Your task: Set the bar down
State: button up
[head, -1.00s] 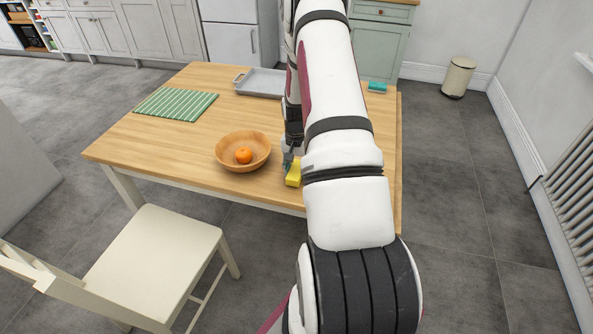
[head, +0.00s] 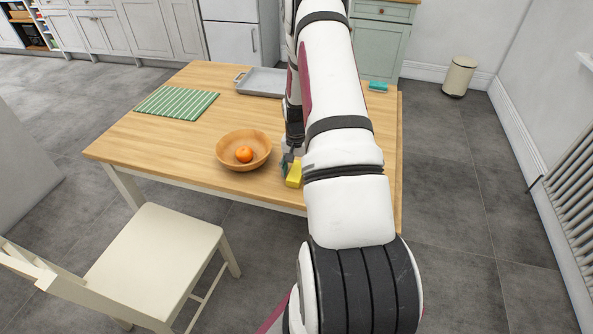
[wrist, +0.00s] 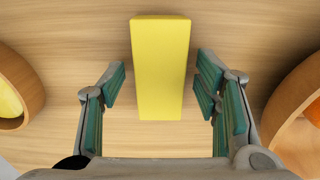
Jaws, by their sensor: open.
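The yellow bar (head: 294,175) is on the wooden table (head: 160,140) near its front edge, just right of a wooden bowl (head: 222,156). In the wrist view the bar (wrist: 160,68) lies between the fingers of my gripper (wrist: 160,82). The fingers are spread wide, with a visible gap on each side of the bar. In the head view my gripper (head: 287,163) is low over the table at the bar, partly hidden by my arm.
An orange (head: 244,155) sits in the wooden bowl. A second wooden bowl (wrist: 28,75) with something yellow inside shows at the wrist view's left edge. A grey tray (head: 262,83), green striped mat (head: 177,103) and teal item (head: 378,87) lie farther back. A chair (head: 155,255) stands in front.

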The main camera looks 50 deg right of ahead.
notch_tip(320, 180, up, 12)
jog(key=b, duration=0.1)
jog(key=w+a+r+n+t+h, duration=0.15)
jog(key=a+r+n, duration=0.45)
jog(key=a+r, duration=1.3)
jog(key=s+a+r+n+t, duration=0.1)
jog(key=s+a+r+n, duration=0.2)
jog(key=s+a, duration=0.5)
jog(key=s+a+r+n+t+y, duration=0.1)
jog(key=s+a+r+n, duration=0.3)
jog(key=s+a, duration=0.5)
notch_tip(320, 180, up, 2)
jog(key=shift+a+r+n+t, duration=0.2)
jog(key=shift+n+t, duration=0.1)
jog(key=shift+t, duration=0.45)
